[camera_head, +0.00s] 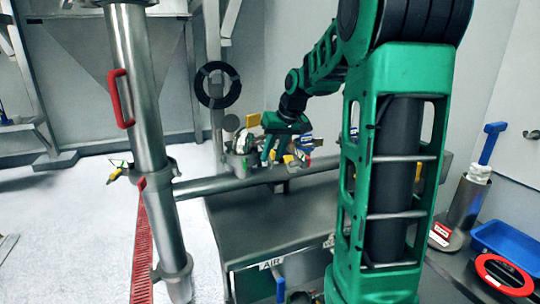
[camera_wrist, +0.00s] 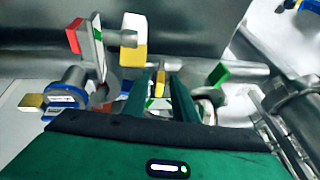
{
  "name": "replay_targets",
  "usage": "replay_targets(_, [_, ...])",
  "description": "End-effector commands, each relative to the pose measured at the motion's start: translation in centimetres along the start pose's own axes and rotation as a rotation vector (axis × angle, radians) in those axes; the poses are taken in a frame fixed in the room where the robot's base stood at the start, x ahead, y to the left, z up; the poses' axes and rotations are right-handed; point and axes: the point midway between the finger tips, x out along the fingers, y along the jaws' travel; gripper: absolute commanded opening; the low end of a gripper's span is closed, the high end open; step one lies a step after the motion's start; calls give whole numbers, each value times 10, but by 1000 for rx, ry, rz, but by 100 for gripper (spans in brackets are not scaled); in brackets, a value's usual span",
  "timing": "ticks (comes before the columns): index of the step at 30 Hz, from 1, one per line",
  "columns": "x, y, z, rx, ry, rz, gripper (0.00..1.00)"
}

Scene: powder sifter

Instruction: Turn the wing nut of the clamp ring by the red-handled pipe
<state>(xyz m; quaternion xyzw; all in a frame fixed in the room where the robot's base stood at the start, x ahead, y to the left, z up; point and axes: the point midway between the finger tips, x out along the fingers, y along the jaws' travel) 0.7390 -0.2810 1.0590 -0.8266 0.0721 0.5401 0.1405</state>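The steel pipe (camera_head: 138,55) with the red handle (camera_head: 121,98) stands upright at the left in the head view. A clamp ring (camera_head: 158,174) circles it below the handle, with a small yellow and green part, perhaps its wing nut (camera_head: 116,173), sticking out to the left. My gripper (camera_head: 275,152) is well to the right of this ring, among fittings at the back of the bench. In the wrist view my gripper (camera_wrist: 161,76) has its two green fingers apart. A small yellow piece (camera_wrist: 160,84) shows between them, and I see no clear contact.
A horizontal pipe (camera_head: 225,185) runs from the upright pipe towards the fittings. Coloured fittings (camera_wrist: 133,40) crowd around my fingers. A steel bench (camera_head: 260,220) lies below. A blue tray (camera_head: 503,242) and a red ring (camera_head: 505,272) are at the right.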

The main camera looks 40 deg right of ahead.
Motion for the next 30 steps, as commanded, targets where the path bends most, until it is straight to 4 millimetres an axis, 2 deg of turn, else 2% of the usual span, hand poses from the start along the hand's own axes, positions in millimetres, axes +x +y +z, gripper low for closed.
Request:
replay_targets(5, [0, 0, 0, 0, 0, 0, 26])
replay_targets(6, [0, 0, 0, 0, 0, 0, 23])
replay_targets(9, [0, 0, 0, 0, 0, 0, 0])
replay_targets(20, [0, -2, 0, -10, 0, 18, 0])
replay_targets(30, [0, -8, -1, -73, 2, 162, 0])
